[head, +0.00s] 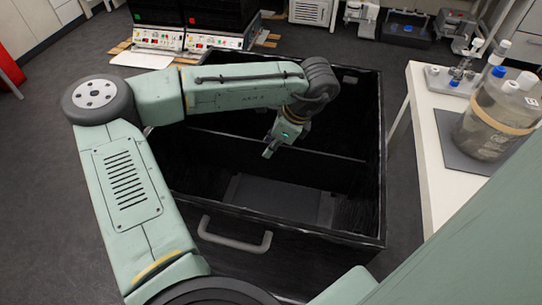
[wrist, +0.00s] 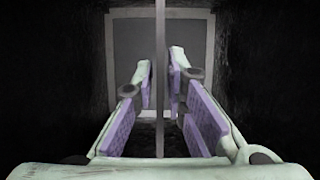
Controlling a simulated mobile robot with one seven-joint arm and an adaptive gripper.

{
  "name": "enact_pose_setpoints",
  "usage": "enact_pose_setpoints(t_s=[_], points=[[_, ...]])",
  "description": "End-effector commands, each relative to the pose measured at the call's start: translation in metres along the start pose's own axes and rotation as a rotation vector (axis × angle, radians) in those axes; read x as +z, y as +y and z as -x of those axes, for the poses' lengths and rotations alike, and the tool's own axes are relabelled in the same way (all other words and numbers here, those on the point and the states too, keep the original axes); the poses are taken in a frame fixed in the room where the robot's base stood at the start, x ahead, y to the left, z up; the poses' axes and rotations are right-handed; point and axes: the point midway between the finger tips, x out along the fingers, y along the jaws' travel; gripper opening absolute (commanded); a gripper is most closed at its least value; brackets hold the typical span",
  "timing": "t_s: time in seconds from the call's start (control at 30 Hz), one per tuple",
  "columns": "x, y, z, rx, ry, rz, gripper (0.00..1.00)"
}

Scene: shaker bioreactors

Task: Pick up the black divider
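The black divider (head: 335,154) stands inside a large open black box (head: 310,245), and its top edge shows as a thin light line across the box in the head view. In the wrist view the divider (wrist: 160,60) is a narrow grey upright strip seen edge-on. My gripper (head: 270,150) points down into the box at the divider, near its middle. In the wrist view my gripper (wrist: 162,92) is open, with a purple-padded finger on each side of the strip and a gap on both sides. The divider's lower part is hidden in the dark.
The box's walls rise around my gripper, and a grey handle (head: 234,236) is on its front. A white table (head: 428,150) with a large bottle (head: 492,120) stands close on the right. Lab devices (head: 160,38) stand behind the box. The floor at left is clear.

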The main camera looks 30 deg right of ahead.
Motion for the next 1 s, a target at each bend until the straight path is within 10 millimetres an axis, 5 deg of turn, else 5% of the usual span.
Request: enact_pose_setpoints(t_s=[0.17, 0.77, 1.0], points=[[0.000, 0.000, 0.000, 0.000, 0.000, 0.000, 0.00], [0.001, 0.000, 0.001, 0.000, 0.000, 0.000, 0.00], [0.007, -0.001, 0.017, -0.002, 0.001, 0.001, 0.00]])
